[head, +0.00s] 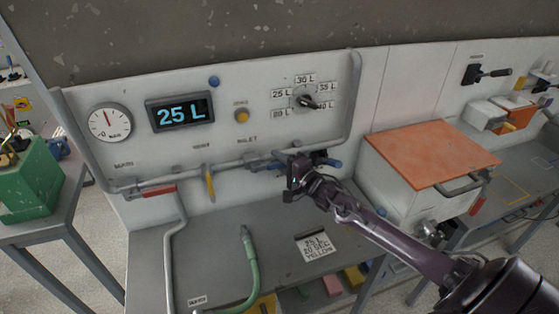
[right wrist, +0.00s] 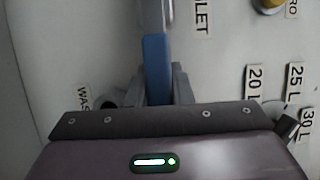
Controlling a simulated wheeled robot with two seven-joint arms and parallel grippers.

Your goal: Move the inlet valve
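The inlet valve is a grey lever with a blue grip (right wrist: 157,65) on the pipe below the INLET label (right wrist: 202,15). In the head view its handle (head: 262,166) lies roughly along the pipe, just left of my right gripper (head: 293,177). In the right wrist view the fingers of my right gripper (right wrist: 160,88) stand close on both sides of the blue grip and appear shut on it. The grip's near end is hidden by the gripper body. My left gripper is not in view.
A red lever (head: 155,191), a yellow lever (head: 209,182) and another blue handle (head: 328,163) sit along the same pipe. The display (head: 181,112) reads 25 L. A green hose (head: 249,270) rises from the bench, near a card (head: 316,247). An orange-lidded box (head: 395,185) stands right.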

